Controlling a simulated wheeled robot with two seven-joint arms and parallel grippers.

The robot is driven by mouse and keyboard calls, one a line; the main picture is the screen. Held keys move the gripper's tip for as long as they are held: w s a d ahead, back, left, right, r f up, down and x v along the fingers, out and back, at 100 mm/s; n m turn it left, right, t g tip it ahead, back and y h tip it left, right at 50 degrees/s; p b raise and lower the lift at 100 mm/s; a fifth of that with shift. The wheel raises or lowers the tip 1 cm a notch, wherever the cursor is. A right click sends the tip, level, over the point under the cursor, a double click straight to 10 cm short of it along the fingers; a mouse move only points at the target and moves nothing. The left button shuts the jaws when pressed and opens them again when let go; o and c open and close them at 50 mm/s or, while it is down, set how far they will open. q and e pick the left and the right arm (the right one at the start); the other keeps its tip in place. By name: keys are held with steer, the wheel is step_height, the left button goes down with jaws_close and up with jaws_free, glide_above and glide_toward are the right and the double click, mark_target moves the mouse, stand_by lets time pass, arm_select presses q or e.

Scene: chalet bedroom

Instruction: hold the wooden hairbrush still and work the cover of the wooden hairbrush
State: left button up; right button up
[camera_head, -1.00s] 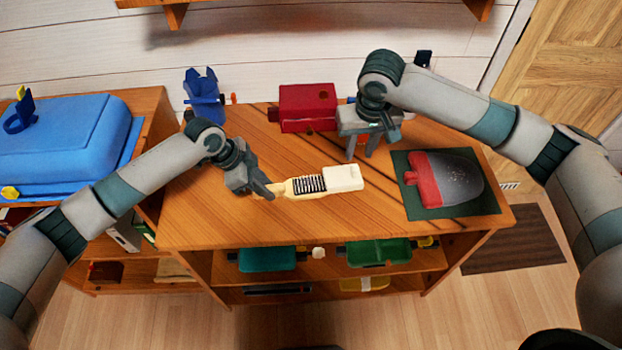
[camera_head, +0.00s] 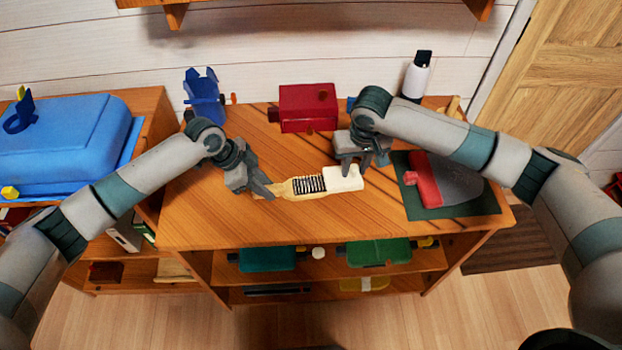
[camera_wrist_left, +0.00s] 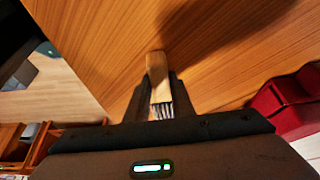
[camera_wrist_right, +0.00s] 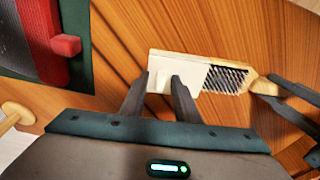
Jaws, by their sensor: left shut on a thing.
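The wooden hairbrush (camera_head: 290,188) lies across the table, its handle to the left and its dark bristles partly bare. Its white cover (camera_head: 343,181) sits over the right end of the head. My left gripper (camera_head: 267,190) is shut on the handle, which also shows between its fingers in the left wrist view (camera_wrist_left: 157,65). My right gripper (camera_head: 354,172) is open at the cover. In the right wrist view one fingertip is near the cover's left end and the other overlaps the middle of the cover (camera_wrist_right: 172,62). I cannot tell whether they touch it.
A red box (camera_head: 308,108) stands behind the brush and a blue object (camera_head: 203,97) at the back left. A red and grey object lies on a dark green mat (camera_head: 425,209) at the right. A white bottle (camera_head: 416,78) stands at the back right. The table front is clear.

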steer(key=shift+c, duration=0.7)
jaws_close()
steer(key=shift+d, duration=0.45)
steer(key=shift+o, duration=0.9)
jaws_free()
steer(key=shift+s+r, duration=0.2)
steer(key=shift+r, duration=1.3)
steer(key=shift+s+r, duration=0.2)
steer(key=shift+r, duration=1.3)
